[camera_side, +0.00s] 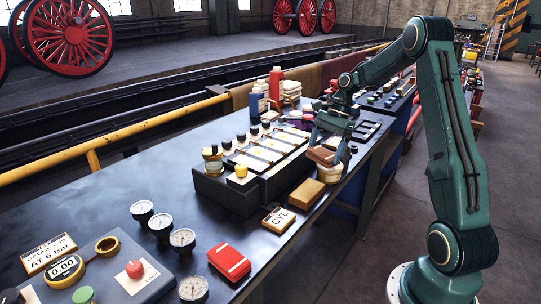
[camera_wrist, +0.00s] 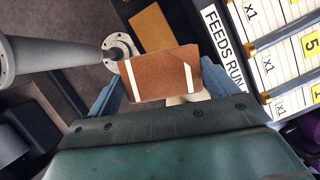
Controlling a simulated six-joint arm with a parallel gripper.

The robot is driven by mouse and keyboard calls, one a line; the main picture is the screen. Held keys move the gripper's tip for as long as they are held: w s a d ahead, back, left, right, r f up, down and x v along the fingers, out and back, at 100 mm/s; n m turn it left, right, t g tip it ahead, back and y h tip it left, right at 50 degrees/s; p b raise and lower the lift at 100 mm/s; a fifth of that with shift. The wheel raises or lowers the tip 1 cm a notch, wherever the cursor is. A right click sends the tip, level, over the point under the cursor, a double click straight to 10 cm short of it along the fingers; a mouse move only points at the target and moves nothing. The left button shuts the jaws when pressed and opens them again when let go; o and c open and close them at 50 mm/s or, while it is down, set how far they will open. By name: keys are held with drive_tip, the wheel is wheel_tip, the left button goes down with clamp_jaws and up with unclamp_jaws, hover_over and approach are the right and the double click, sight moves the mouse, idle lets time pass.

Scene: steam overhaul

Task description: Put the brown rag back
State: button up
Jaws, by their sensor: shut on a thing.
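A brown folded rag (camera_wrist: 160,75) with white bands is between the fingers of my gripper (camera_wrist: 162,82) in the wrist view. It also shows in the side view as a brown slab (camera_side: 321,155), held by my gripper (camera_side: 328,148) above the right edge of the bench. My gripper is shut on it. A pale round thing (camera_side: 338,168) shows just below and behind the rag, partly hidden; I cannot tell if they touch.
A tan block (camera_side: 306,195) lies on the bench near its right edge. A dark rack with pale labelled trays (camera_side: 268,152) stands left of my gripper. Folded white cloths (camera_side: 290,87) and bottles (camera_side: 276,80) stand behind. The bench's left part (camera_side: 125,185) has free room.

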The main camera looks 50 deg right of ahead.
drive_tip(key=shift+w+a+r, duration=0.15)
drive_tip(key=shift+w+a, duration=0.05)
drive_tip(key=shift+a, duration=0.25)
drive_tip(key=a+r+n, duration=0.1)
drive_tip(key=a+r, duration=0.2)
drive_tip(key=a, duration=0.6)
drive_tip(key=a+r+n, duration=0.1)
drive_tip(key=a+r, duration=0.1)
drive_tip(key=a, duration=0.8)
drive_tip(key=w+a+r+n+g, duration=0.1)
drive_tip(key=a+r, duration=0.2)
drive_tip(key=a, duration=0.7)
drive_tip(key=shift+r, duration=0.35)
drive_tip(key=shift+f, duration=0.1)
wheel_tip(320, 180, down, 20)
drive_tip(key=shift+r, duration=0.1)
drive_tip(key=o, duration=1)
